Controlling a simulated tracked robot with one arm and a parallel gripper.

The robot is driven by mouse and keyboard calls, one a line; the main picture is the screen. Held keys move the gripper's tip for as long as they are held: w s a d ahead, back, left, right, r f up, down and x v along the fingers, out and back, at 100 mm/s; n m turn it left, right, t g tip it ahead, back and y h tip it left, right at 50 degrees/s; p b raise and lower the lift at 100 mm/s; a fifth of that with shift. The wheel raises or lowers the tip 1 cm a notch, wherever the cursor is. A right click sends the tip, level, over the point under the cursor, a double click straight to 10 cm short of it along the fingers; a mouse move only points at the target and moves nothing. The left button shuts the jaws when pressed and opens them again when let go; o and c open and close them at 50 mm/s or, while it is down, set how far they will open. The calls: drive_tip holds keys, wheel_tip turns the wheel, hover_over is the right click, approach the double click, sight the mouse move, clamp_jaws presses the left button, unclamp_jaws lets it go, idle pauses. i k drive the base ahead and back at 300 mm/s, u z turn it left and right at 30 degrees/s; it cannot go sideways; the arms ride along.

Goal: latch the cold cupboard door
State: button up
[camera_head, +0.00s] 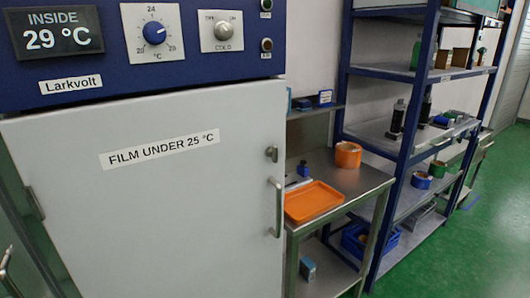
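The cold cupboard door (150,215) is a white panel filling the left of the view, labelled "FILM UNDER 25 °C". It lies close under the blue control panel; I cannot tell if it is fully shut against its frame. A vertical metal handle (277,207) is on its right edge. A small metal latch piece (271,153) is above the handle; its state is too small to tell. The display (55,35) reads "INSIDE 29 °C". My gripper is not in view.
Right of the cupboard, a metal table (350,190) bears an orange tray (313,201) and an orange tape roll (348,154). Blue-framed shelves (405,130) with bottles and tape stand behind it. Green floor (480,245) at right is clear. A dial (154,33) and knob (223,30) are on the control panel.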

sight(273, 151)
drive_tip(key=u, duration=0.05)
drive_tip(key=i, duration=1)
drive_tip(key=z, duration=0.05)
